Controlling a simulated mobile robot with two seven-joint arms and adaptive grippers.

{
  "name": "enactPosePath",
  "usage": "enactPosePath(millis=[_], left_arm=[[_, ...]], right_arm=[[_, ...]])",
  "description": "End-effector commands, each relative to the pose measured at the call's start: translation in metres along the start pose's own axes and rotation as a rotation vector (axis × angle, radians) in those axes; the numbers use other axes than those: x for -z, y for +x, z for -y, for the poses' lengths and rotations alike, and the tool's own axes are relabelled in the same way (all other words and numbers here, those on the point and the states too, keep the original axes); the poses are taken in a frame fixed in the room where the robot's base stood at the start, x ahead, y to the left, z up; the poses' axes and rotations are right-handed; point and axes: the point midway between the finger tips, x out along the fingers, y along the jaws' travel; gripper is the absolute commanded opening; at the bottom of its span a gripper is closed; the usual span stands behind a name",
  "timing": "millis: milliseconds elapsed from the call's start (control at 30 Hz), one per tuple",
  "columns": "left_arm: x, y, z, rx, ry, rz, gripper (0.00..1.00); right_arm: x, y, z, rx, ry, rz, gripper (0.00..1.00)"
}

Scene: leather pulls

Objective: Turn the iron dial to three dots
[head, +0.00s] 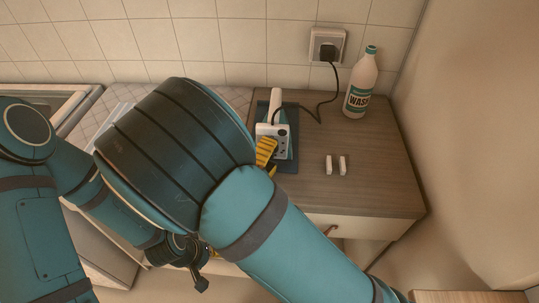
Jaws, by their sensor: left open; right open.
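A white iron (275,103) is on the wooden cabinet top, just beyond my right arm. A white panel with small dark marks (280,137) shows at its near end; the dial and its setting are too small to make out. My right gripper (265,153) shows only as yellow, dark-striped fingers close to the iron's near left side; my own arm hides the rest, and I cannot tell whether it touches. My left gripper (204,266) is open and low in front of the cabinets, away from the iron, partly hidden behind my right arm.
A dark blue mat (287,168) lies under the iron. A black cord runs from it to a wall socket (327,47). A WASH bottle (361,83) stands at the back right. The wooden top (380,185) is otherwise clear.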

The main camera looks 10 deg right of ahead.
Motion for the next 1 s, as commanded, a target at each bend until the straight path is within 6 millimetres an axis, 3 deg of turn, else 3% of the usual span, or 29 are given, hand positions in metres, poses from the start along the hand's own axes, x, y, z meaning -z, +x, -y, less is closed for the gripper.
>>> enactPosePath(millis=[267,467,767,1000], left_arm=[[0.000,0.000,0.000,0.000,0.000,0.000,0.69],[0.000,0.000,0.000,0.000,0.000,0.000,0.69],[0.000,-0.001,0.000,0.000,0.000,0.000,0.69],[-0.001,-0.013,-0.005,0.000,-0.001,0.005,0.69]], right_arm=[[0.000,0.001,0.000,0.000,0.000,0.000,0.65],[0.000,0.001,0.000,0.000,0.000,0.000,0.00],[0.000,0.001,-0.001,0.001,0.006,0.000,0.00],[0.000,0.001,-0.003,0.032,0.077,0.000,0.00]])
